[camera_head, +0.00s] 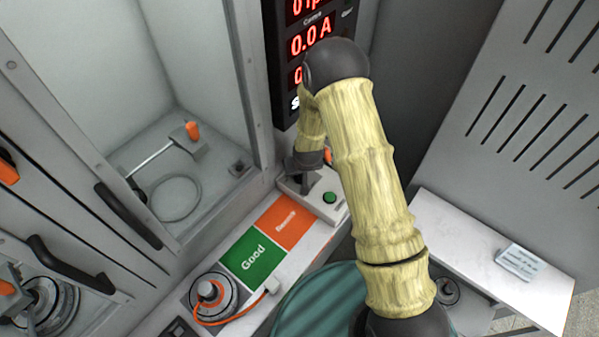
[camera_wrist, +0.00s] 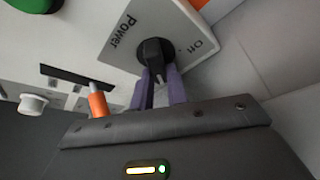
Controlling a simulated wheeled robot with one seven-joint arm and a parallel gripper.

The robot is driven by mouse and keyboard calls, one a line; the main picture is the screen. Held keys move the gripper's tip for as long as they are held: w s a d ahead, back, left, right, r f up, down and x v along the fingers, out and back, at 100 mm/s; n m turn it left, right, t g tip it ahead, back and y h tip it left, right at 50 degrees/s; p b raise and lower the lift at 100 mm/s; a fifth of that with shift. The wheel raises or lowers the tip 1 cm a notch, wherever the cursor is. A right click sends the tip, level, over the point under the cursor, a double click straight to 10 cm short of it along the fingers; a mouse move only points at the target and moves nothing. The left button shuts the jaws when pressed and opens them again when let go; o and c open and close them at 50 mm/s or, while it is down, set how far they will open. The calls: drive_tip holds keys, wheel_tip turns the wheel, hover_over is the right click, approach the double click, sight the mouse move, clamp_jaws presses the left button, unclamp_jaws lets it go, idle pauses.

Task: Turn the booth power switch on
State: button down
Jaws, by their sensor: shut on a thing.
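Whether the knob points at "On" I cannot tell. In the head view the control box (camera_head: 338,211) stands at the far end of the white bench, below the display. My gripper (camera_head: 304,178) is over its left part there, and the arm and gripper hide the knob.
A green button (camera_head: 329,198) sits on the same box, close to my gripper. The dark display panel (camera_head: 309,45) with red digits reads 0.0 A on one row. Green "Good" (camera_head: 252,254) and orange (camera_head: 285,222) pads lie on the bench. A glass-fronted booth (camera_head: 190,110) stands left.

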drive_tip(key=shift+m+h, duration=0.3)
drive_tip(key=shift+m, duration=0.6)
drive_tip(key=c, duration=1.4)
unclamp_jaws()
drive_tip(key=b+v, duration=0.1)
drive_tip(key=v, duration=1.6)
drive_tip(key=shift+s+r, duration=0.1)
drive_tip(key=shift+r, duration=0.1)
